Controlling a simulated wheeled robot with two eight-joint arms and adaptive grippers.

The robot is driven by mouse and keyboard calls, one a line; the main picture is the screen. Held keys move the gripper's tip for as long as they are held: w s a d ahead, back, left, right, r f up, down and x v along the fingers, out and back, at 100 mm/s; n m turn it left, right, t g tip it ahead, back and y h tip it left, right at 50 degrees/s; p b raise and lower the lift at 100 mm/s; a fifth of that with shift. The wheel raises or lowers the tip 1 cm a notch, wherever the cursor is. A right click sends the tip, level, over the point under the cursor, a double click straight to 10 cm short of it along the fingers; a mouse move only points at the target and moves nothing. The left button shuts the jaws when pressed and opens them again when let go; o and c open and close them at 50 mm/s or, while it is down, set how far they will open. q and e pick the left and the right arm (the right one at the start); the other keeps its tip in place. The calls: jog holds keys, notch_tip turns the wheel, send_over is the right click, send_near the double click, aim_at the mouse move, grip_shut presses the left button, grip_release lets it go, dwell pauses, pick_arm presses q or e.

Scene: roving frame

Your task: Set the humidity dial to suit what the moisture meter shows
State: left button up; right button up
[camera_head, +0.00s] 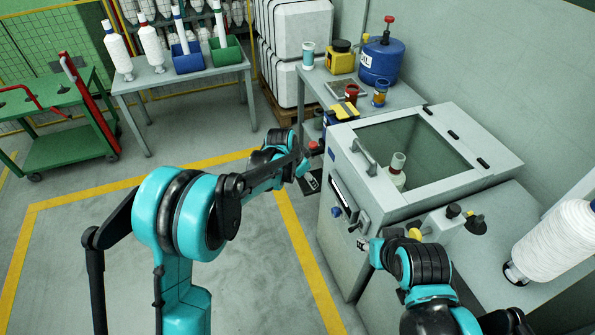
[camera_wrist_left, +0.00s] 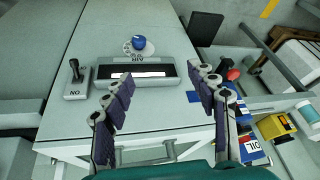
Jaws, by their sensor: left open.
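A blue dial knob (camera_wrist_left: 138,43) with a pale marked ring sits on the front of a grey cabinet (camera_head: 345,255); the knob also shows in the head view (camera_head: 336,211). Its setting is too small to read. Beside it is a dark-framed display (camera_wrist_left: 136,72) with a whitish window, labelled AIR; no reading is legible. I cannot tell whether it is the moisture meter. My left gripper (camera_wrist_left: 165,75) is open and empty, its fingers spread before the panel, apart from the knob. My right gripper (camera_head: 367,246) is near the cabinet front; its fingers are unclear.
A black lever switch (camera_wrist_left: 75,72) marked ON is beside the display. The cabinet has a glass lid with a handle (camera_head: 364,156). A side table (camera_head: 405,94) holds a blue OIL can (camera_head: 381,62). Floor space inside the yellow lines is clear.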

pick_arm(q)
jog(key=shift+n, duration=0.5)
jog(key=shift+s+a+r, duration=0.35)
jog(key=shift+a+r, duration=0.1)
jog(key=shift+r, duration=0.25)
jog(key=shift+s+a+r, duration=0.3)
jog(key=shift+a+r, duration=0.1)
jog(key=shift+r, duration=0.3)
jog(key=shift+s+a+r, duration=0.35)
jog(key=shift+a+r, duration=0.1)
jog(key=shift+r, duration=0.25)
jog(key=s+a+r+n+t+y, duration=0.1)
jog(key=s+a+r+n, duration=0.1)
jog(key=s+a+r, duration=0.4)
jog(key=s+a+r+n+t+y, duration=0.1)
jog(key=s+a+r+n, duration=0.3)
jog(key=s, duration=0.4)
jog(key=s+a+f+n, duration=0.1)
jog(key=s+a, duration=0.3)
jog(key=s, duration=0.3)
jog(key=s+a+f+n+t+y, duration=0.1)
jog(key=s+a+n, duration=0.1)
jog(key=s, duration=0.5)
jog(key=shift+a, duration=0.9)
